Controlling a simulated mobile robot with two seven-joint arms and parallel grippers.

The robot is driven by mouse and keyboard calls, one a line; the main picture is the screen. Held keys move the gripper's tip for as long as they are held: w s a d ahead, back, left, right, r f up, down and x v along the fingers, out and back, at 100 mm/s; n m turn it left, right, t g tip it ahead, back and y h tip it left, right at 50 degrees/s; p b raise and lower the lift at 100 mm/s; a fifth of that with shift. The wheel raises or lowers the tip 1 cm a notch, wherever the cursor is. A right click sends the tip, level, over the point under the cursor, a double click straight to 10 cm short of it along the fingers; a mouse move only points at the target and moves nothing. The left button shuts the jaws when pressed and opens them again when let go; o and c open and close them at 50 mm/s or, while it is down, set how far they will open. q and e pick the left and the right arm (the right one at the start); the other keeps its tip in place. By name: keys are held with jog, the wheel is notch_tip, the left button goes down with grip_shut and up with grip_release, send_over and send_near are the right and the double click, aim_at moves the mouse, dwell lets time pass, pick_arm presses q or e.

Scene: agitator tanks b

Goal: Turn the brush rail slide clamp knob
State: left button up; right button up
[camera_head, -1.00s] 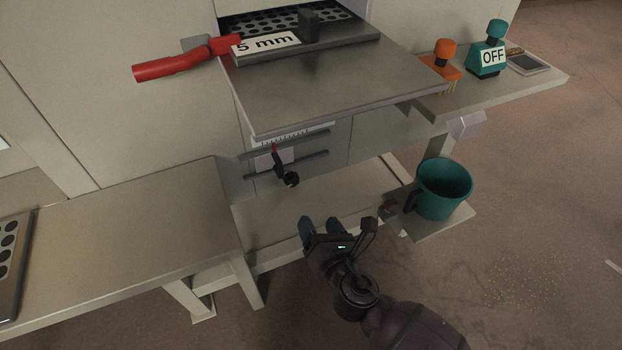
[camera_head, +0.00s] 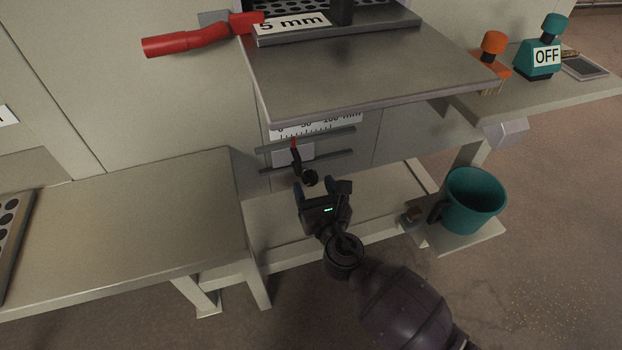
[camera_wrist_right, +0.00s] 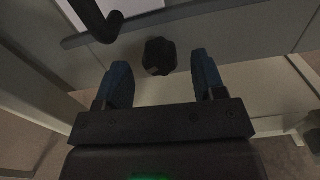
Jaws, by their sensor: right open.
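The black clamp knob (camera_head: 310,178) sits at the lower end of the slide clamp on the brush rail (camera_head: 318,157), below the front shelf. A red pointer (camera_head: 294,143) stands above it, under a millimetre scale (camera_head: 318,125). My right gripper (camera_head: 325,186) is open just in front of and below the knob. In the right wrist view the knob (camera_wrist_right: 160,56) lies ahead of and between the two blue fingertips (camera_wrist_right: 161,78), with a gap to each; I see no contact. My left gripper is out of view.
The metal shelf (camera_head: 370,80) overhangs the rail. A teal mug (camera_head: 473,200) stands on a small ledge at the right. A red handle (camera_head: 190,40) juts out at upper left. A bench (camera_head: 130,215) is at left.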

jog(key=shift+x, duration=0.9)
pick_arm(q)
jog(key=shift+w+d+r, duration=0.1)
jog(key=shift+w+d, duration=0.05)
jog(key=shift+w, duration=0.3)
pick_arm(e)
jog(key=shift+w, duration=0.35)
jog(key=shift+a, duration=0.1)
jog(key=c, duration=0.9)
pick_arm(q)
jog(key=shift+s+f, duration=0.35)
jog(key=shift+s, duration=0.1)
